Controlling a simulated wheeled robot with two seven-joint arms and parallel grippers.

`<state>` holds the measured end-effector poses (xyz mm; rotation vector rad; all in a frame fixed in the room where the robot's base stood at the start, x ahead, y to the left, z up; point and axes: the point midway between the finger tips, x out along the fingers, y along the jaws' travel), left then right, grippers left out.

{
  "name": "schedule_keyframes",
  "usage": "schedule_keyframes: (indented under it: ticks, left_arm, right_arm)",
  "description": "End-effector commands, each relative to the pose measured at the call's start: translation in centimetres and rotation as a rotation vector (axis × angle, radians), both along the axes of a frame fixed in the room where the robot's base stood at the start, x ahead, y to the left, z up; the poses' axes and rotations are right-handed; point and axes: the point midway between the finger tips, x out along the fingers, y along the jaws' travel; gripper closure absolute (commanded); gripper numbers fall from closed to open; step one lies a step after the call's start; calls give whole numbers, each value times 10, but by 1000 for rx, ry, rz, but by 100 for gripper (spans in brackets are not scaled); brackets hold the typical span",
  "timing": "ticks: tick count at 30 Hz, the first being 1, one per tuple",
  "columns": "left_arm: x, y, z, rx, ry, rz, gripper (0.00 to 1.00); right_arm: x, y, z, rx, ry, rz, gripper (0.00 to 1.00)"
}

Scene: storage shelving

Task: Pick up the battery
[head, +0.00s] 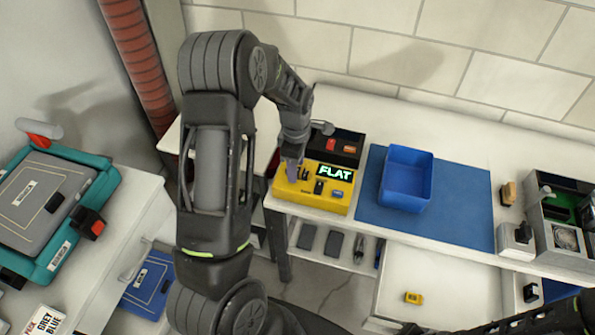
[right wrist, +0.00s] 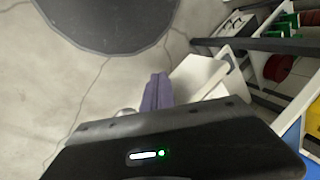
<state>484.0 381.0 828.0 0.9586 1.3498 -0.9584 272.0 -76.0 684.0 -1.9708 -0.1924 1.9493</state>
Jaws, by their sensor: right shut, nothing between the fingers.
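A yellow tester (head: 330,199) with a lit display reading FLAT stands on the left end of the white bench. My left gripper (head: 292,172) points down at the tester's left part. Its fingers are seen edge-on, so I cannot tell whether they hold anything. A small dark piece stands in the tester beside the fingers; I cannot tell whether it is the battery. A small yellow item (head: 413,298) lies on the white surface below the bench. My right gripper (right wrist: 157,92) is shut and empty above the floor in the right wrist view.
A blue bin (head: 406,180) stands on a blue mat (head: 455,215) right of the tester. A black tray (head: 345,146) sits behind the tester. Several dark items lie on the shelf below. A teal case (head: 98,190) sits on the left cabinet. Grey organizers (head: 545,225) stand at right.

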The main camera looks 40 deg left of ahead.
Motion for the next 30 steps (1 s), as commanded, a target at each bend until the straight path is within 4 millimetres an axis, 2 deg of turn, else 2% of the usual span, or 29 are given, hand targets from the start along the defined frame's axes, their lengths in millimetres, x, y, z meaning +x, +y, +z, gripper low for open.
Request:
schedule_keyframes:
  ticks: [4, 22, 30]
  left_arm:
    - [0, 0, 0, 0, 0, 0, 51]
    - [0, 0, 0, 0, 0, 0, 100]
    - [0, 0, 0, 0, 0, 0, 100]
  right_arm:
    - [0, 0, 0, 0, 0, 0, 100]
    - [0, 0, 0, 0, 0, 0, 100]
    - [0, 0, 0, 0, 0, 0, 100]
